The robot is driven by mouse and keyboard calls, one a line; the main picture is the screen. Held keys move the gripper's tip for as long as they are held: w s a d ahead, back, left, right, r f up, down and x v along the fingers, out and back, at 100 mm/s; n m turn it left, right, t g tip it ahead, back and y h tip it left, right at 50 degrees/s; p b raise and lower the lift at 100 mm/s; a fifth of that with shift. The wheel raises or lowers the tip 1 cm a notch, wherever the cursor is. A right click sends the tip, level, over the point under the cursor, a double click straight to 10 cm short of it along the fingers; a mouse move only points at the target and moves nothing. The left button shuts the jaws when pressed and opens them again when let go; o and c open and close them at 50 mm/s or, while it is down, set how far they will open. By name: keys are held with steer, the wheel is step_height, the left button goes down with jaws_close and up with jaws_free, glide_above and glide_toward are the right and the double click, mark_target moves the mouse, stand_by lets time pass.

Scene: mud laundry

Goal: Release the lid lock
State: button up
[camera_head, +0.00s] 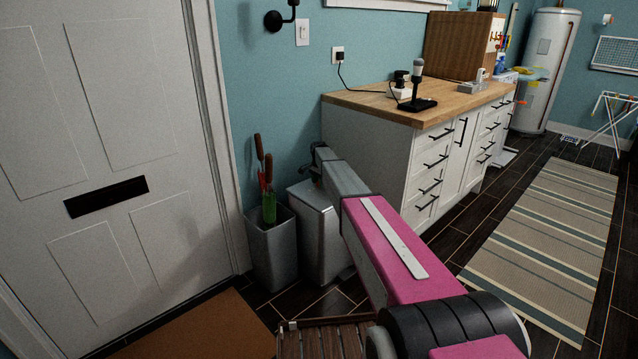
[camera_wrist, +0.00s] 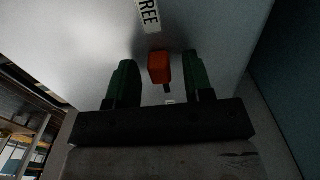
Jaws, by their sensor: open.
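A small orange-red tab (camera_wrist: 159,67), which looks like the lid lock, sits on a pale grey surface in the wrist view. A white label (camera_wrist: 149,15) reading "REE" is just above it, partly cut off by the frame. My gripper (camera_wrist: 160,75) is open, with one green finger on each side of the tab. Small gaps show between the fingers and the tab, and I cannot tell whether either touches it. In the head view a grey metal bin (camera_head: 317,230) stands by the wall. My arm reaches over to it and hides the lock.
A grey open holder (camera_head: 272,250) with several handled tools stands left of the bin, near the white door (camera_head: 110,130). A white cabinet (camera_head: 370,160) with a wooden top stands to the right. A striped rug (camera_head: 555,230) lies on open floor.

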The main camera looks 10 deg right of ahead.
step_height(320, 180, up, 11)
steer(key=shift+f, duration=0.15)
stand_by(0.4)
steer(key=s+d+f+n, duration=0.1)
steer(key=s+f+n, duration=0.2)
steer(key=s, duration=1.5)
steer(key=s+d+f+n, duration=0.1)
steer(key=s+n, duration=0.3)
steer(key=s, duration=1.4)
steer(key=s+d+f+n, duration=0.2)
steer(key=s+f+n, duration=0.1)
steer(key=s, duration=1.5)
steer(key=shift+s+f+n, duration=0.15)
steer(key=shift+f+n, duration=0.25)
steer(key=shift+f, duration=0.4)
